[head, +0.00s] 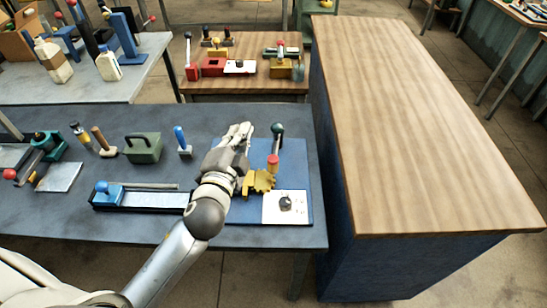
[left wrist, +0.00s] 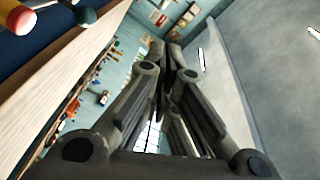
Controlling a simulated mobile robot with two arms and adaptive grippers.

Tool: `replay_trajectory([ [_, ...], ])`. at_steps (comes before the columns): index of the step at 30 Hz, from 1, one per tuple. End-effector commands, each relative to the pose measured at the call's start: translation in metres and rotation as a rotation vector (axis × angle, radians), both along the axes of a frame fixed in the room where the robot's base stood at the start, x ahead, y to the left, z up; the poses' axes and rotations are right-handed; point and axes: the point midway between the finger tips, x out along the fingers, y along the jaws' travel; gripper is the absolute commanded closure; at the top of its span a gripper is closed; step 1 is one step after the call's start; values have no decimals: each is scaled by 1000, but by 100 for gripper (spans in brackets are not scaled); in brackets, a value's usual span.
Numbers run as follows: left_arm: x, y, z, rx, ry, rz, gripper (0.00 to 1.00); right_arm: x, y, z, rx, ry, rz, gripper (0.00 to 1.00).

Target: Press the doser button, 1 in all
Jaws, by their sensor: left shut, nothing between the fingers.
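On the dark table, a blue board (head: 303,213) carries a yellow toothed part (head: 262,182), a red-topped post (head: 272,160) and a dark green ball knob (head: 277,129). I cannot tell for sure which of these is the doser button. My left gripper (head: 243,130) is shut and empty over the board's left side, left of the green knob and the red-topped post, and looks apart from both. In the left wrist view, the shut fingers (left wrist: 166,62) point away from the table; the red end (left wrist: 14,18) and green ball (left wrist: 82,15) show at top left. My right gripper is not in view.
A white plate with a dark knob (head: 286,204) lies on the board's front. A blue-handled tool (head: 182,140), a green box (head: 142,148) and a long blue slide fixture (head: 140,198) stand left of my arm. A bare wooden counter (head: 425,120) is at right.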

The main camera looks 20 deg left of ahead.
Motion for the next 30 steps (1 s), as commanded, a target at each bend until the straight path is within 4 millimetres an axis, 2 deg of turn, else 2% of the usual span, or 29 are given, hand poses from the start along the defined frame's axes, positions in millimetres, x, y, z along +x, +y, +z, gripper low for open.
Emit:
replay_trajectory([
  [1, 9, -9, 23, 92, -80, -44, 100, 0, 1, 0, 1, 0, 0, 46],
  [3, 16, -26, 53, 227, -193, -107, 100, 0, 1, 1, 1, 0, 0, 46],
  [6, 21, -54, 88, 431, -345, -198, 100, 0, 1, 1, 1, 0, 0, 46],
  [10, 19, -95, 119, 712, -524, -316, 100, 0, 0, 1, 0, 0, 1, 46],
  [14, 13, -134, 130, 1006, -679, -434, 100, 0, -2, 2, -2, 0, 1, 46],
  [18, 8, -167, 121, 1335, -809, -564, 100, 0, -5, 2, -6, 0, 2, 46],
  [23, 9, -184, 89, 1724, -899, -722, 100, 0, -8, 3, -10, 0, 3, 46],
  [26, 16, -179, 63, 1969, -917, -827, 100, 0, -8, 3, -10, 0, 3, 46],
  [30, 33, -153, 28, 2300, -878, -984, 100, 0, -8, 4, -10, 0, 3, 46],
])
